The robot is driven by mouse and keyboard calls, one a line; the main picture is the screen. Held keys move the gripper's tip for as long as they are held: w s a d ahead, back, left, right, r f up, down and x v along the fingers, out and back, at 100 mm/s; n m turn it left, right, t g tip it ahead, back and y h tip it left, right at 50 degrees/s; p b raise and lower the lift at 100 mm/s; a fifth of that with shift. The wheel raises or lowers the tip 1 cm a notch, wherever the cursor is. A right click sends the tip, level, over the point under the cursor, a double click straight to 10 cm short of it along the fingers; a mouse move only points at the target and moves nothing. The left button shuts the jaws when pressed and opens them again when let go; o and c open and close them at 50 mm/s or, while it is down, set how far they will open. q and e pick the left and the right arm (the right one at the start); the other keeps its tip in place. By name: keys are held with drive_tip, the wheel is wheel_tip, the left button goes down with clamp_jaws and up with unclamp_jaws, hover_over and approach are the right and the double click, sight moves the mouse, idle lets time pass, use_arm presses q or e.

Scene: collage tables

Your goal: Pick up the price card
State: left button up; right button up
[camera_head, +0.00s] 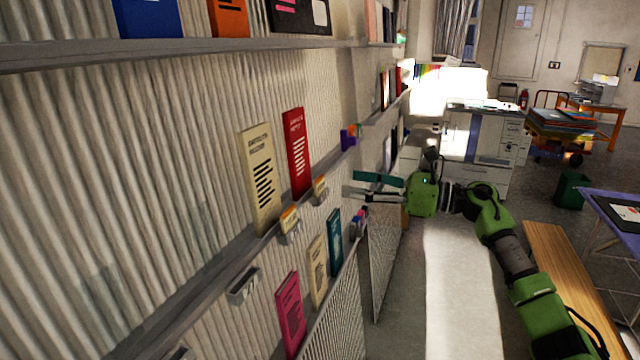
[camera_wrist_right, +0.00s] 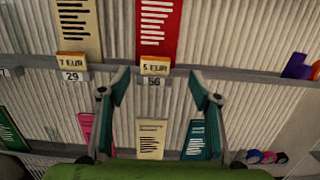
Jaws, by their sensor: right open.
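Two orange-and-white price cards sit on the middle wall ledge. In the wrist view, the "5 EUR" card (camera_wrist_right: 155,65) is above a "56" tag and under a red booklet. The "7 EUR" card (camera_wrist_right: 72,60) is to its left, above a "29" tag. In the head view they show as a nearer card (camera_head: 289,219) and a farther card (camera_head: 320,187). My right gripper (camera_head: 352,184) is open and empty, apart from the wall. In the wrist view its fingertips (camera_wrist_right: 158,82) lie either side of the "5 EUR" card's column. My left gripper is not in view.
A cream booklet (camera_head: 261,180) and the red booklet (camera_head: 297,152) stand above the cards. Pink (camera_head: 290,313), cream (camera_head: 317,271) and teal (camera_head: 335,241) booklets stand on the lower ledge. A purple object (camera_head: 348,137) is farther along the ledge. A wooden bench (camera_head: 560,275) is at right.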

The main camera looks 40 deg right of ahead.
sight(321, 181)
drive_tip(key=p+x, duration=0.1)
drive_tip(key=x, duration=0.2)
drive_tip(key=shift+w+a, duration=0.2)
drive_tip(key=shift+w, duration=0.15)
drive_tip(key=p+x, duration=0.1)
drive_tip(key=x, duration=0.1)
drive_tip(key=p+x, duration=0.2)
drive_tip(key=shift+a+p, duration=0.3)
drive_tip(key=shift+a, duration=0.1)
drive_tip(key=shift+w+a+f, duration=0.15)
drive_tip(key=shift+w+a, duration=0.1)
drive_tip(key=shift+w, duration=0.2)
drive_tip(key=shift+f, duration=0.1)
drive_tip(key=c, duration=0.9)
